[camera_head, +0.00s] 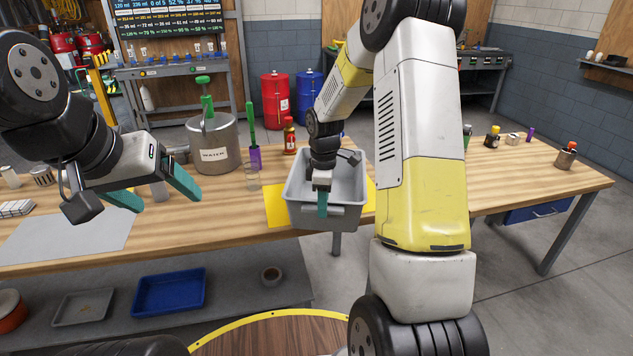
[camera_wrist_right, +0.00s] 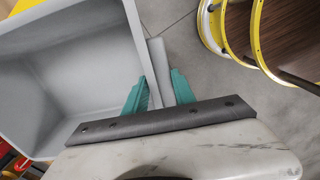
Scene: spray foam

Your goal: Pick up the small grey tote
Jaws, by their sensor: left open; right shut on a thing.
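The small grey tote (camera_head: 352,222) is at the front edge of the wooden table, over a yellow mat, in the head view. It looks empty inside in the right wrist view (camera_wrist_right: 60,80). My right gripper (camera_head: 322,205) is shut on the tote's near rim; the right wrist view shows its green fingers (camera_wrist_right: 158,92) on either side of the rim's handle. I cannot tell whether the tote's base touches the table. My left gripper (camera_head: 158,192) is open and empty, above the left part of the table.
A metal pot marked WATER (camera_head: 213,148) stands behind the left gripper. A blue tray (camera_head: 170,292) is on the lower shelf. The table's right part (camera_head: 520,180) is mostly clear.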

